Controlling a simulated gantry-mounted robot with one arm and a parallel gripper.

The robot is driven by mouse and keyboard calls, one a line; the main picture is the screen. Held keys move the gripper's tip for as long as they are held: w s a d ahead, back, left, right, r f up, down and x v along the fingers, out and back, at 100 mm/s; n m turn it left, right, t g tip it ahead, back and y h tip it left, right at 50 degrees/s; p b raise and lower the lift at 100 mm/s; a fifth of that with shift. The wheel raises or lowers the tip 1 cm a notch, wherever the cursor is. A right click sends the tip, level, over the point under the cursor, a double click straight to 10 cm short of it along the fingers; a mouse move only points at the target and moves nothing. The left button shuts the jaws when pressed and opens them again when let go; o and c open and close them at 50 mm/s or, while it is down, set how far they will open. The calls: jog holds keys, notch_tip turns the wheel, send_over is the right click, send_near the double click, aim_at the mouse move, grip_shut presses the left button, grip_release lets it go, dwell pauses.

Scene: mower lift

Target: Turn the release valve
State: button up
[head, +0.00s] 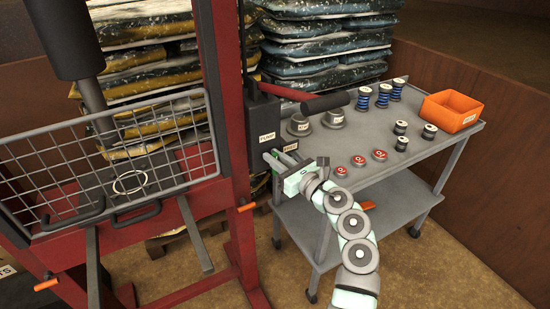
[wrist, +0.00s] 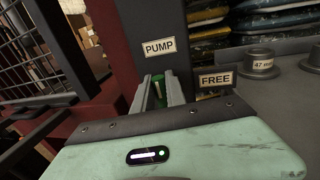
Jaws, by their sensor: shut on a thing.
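The release valve (wrist: 157,88) shows as a small green part with a pale pointer-like strip, between my fingers in the wrist view. My gripper (wrist: 161,84) is shut on it; it also shows in the head view (head: 272,160), reaching the dark pump box (head: 263,120) from the right. The fingers hide most of the valve in the head view. A PUMP label (wrist: 159,47) sits above the valve, and a FREE label (wrist: 216,79) sits to its right. The pale strip stands nearly upright, leaning slightly towards the PUMP label; its exact angle is hard to tell.
A red press frame (head: 222,120) with a wire mesh guard (head: 110,165) stands at left. A black-gripped pump lever (head: 325,103) sticks out above my gripper. A grey cart (head: 400,165) at right carries springs, small round parts and an orange bin (head: 450,110). Stacked bags stand behind.

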grip_shut()
